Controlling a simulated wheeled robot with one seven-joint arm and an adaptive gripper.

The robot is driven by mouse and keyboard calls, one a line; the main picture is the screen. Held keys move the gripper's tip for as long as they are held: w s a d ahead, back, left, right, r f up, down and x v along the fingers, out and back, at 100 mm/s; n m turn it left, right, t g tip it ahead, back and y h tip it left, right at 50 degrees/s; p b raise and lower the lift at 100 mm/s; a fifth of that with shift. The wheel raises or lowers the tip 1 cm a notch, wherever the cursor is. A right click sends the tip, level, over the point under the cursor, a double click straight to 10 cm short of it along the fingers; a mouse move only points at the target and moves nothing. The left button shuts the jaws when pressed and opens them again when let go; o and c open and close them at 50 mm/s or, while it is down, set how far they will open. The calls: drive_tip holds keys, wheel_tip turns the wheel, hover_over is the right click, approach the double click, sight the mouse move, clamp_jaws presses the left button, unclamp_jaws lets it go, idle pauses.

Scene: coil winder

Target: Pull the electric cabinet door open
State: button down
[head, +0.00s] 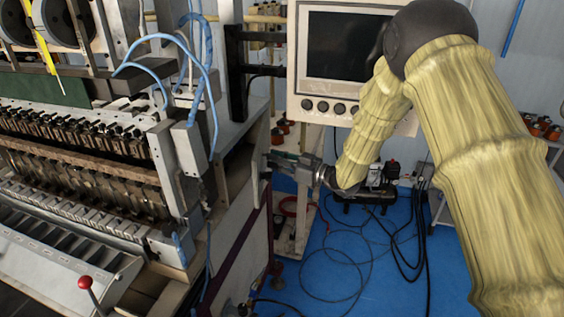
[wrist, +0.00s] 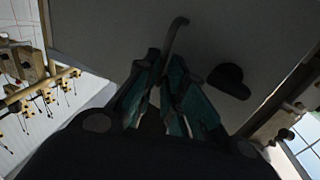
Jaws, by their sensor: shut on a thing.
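The electric cabinet door (head: 252,225) is a grey panel on the side of the machine. In the wrist view it is a flat grey surface (wrist: 110,28) filling the middle. A thin curved handle (wrist: 177,38) stands out from it. My gripper (head: 272,160) reaches the panel from the right, below the screen. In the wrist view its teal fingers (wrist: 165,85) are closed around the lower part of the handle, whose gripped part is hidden. I cannot tell from these frames whether the door stands ajar.
A dark rounded piece (wrist: 229,80) sits on the door beside the handle. A screen panel (head: 345,60) hangs above my gripper. Black cables (head: 405,235) lie on the blue floor (head: 350,285), which has free room. The winding machine (head: 90,165) fills the left.

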drive_tip(key=shift+w+d+r, duration=0.2)
drive_tip(key=shift+w+r, duration=0.15)
drive_tip(key=c, duration=1.9)
unclamp_jaws()
drive_tip(key=shift+o, duration=1.4)
drive_tip(key=shift+w, duration=0.1)
drive_tip(key=shift+f, duration=0.2)
drive_tip(key=shift+a+f, duration=0.1)
drive_tip(key=shift+f, duration=0.05)
drive_tip(key=shift+s+a, duration=0.1)
drive_tip(key=shift+s, duration=0.1)
